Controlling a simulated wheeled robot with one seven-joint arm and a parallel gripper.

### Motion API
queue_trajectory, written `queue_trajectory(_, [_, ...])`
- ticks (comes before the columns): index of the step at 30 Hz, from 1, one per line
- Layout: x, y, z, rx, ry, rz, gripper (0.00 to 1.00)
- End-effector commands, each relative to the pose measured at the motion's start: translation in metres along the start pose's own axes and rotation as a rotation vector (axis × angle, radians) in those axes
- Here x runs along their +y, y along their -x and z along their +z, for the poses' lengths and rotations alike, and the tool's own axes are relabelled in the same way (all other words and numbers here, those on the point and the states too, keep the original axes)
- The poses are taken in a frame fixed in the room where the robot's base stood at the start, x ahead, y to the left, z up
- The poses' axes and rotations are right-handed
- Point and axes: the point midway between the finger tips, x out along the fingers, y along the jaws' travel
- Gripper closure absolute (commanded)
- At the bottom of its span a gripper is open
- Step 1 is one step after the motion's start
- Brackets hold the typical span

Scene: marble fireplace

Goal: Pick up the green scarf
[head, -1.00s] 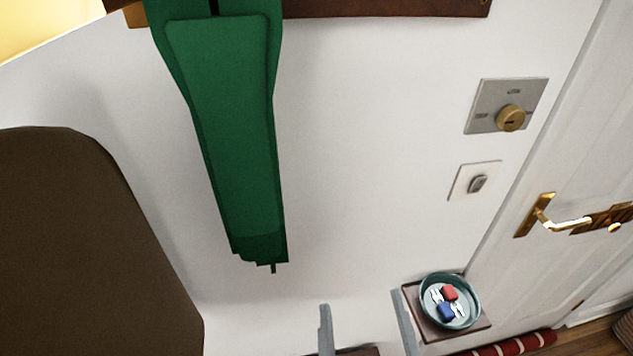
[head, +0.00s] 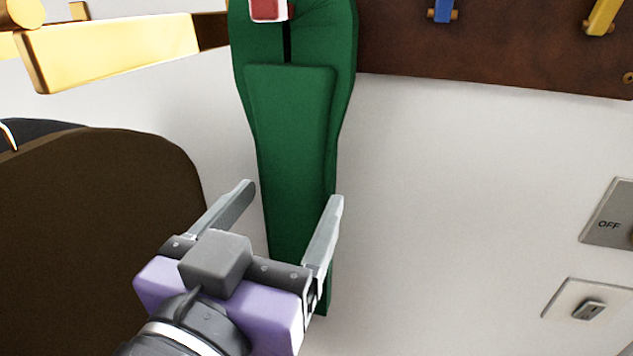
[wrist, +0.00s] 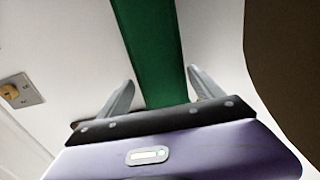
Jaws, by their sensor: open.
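The green scarf (head: 295,120) hangs down the white wall from a red peg (head: 266,9) on a brown wooden rack. My gripper (head: 293,196) is open in front of the scarf's lower half, its two fingers spread to the left and right of the cloth in the head view. In the wrist view the scarf (wrist: 150,50) runs down between the fingers of my gripper (wrist: 156,82). I see no finger closed on the cloth. The scarf's lower end is partly hidden behind my gripper.
The brown rack (head: 480,50) carries a blue peg (head: 442,11) and a yellow peg (head: 601,16). A dark brown rounded panel (head: 90,220) stands to the left. A metal plate marked OFF (head: 610,218) and a white switch (head: 588,309) are on the wall at right.

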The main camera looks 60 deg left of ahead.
Motion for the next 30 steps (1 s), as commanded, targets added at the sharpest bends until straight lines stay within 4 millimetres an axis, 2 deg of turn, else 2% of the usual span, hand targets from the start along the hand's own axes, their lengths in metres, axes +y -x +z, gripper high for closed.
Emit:
queue_trajectory(11, [-0.001, -0.035, -0.001, -0.006, 0.0, 0.002, 0.24])
queue_trajectory(19, [-0.002, -0.071, 0.001, -0.005, -0.001, 0.001, 0.24])
queue_trajectory(28, [-0.001, -0.077, 0.003, -0.004, -0.001, 0.0, 0.24])
queue_trajectory(29, [-0.001, -0.077, 0.003, -0.004, -0.001, 0.0, 0.26])
queue_trajectory(30, [-0.001, -0.077, 0.003, -0.004, -0.001, 0.0, 0.33])
